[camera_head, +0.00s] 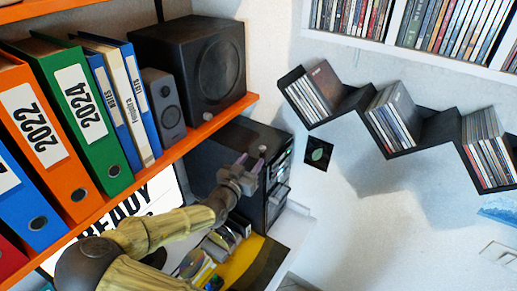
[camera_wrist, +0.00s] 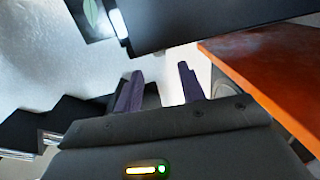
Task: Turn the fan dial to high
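A dark computer-like case (camera_head: 222,150) stands on the white desk below the orange shelf. A small pale round knob (camera_head: 262,149) shows near its upper front edge. It may be the fan dial, but its markings are too small to read. My gripper (camera_head: 248,163) is in front of the case, just below and left of the knob in the picture. I cannot tell whether it touches the case. In the wrist view my gripper's two purple fingers (camera_wrist: 160,82) are apart with nothing between them. A dark box (camera_wrist: 215,20) fills the top there, and no dial is visible on it.
An orange shelf (camera_head: 165,157) with binders and a black speaker (camera_head: 197,65) hangs close above my arm. It also shows at the right of the wrist view (camera_wrist: 265,75). Discs and cases (camera_head: 215,245) lie on the desk below. A black zigzag rack (camera_head: 350,105) is on the right wall.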

